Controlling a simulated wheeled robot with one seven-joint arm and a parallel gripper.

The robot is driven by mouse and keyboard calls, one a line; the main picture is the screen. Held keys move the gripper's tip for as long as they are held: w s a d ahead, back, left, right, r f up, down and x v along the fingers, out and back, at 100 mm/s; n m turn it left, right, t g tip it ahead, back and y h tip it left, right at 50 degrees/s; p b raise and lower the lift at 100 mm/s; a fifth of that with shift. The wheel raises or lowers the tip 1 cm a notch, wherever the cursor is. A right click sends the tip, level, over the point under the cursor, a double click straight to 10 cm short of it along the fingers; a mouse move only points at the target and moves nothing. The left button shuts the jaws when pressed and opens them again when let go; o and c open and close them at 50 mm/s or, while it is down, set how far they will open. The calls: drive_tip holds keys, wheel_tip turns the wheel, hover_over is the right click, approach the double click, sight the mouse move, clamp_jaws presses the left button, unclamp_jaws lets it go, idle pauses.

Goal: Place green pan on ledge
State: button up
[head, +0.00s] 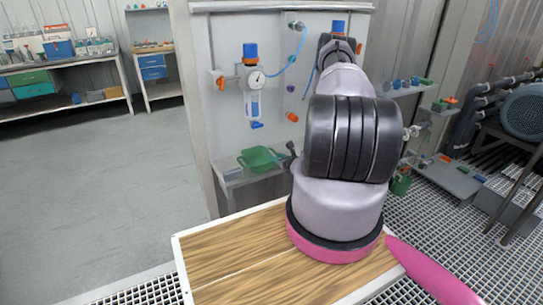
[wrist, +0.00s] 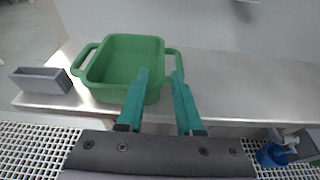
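The green pan (head: 262,158) is a rectangular open tub with a loop handle at each end. It sits upright on the grey metal ledge (head: 236,180) below the gauge unit; the wrist view shows the pan (wrist: 108,62) near the ledge's left end and the bare ledge (wrist: 250,90) to its right. My gripper (wrist: 160,76) has two teal fingers, apart with a visible gap, at the pan's right end. The left finger overlaps the pan's right wall and the right finger overlaps its right handle. Contact cannot be told. In the head view my arm hides most of the gripper.
A small grey box (wrist: 42,80) stands on the ledge just left of the pan. A gauge unit (head: 253,85) hangs on the panel above. A wooden-topped table (head: 235,250) is in front. The ledge is clear to the pan's right.

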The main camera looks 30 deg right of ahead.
drive_tip(key=shift+v, duration=1.65)
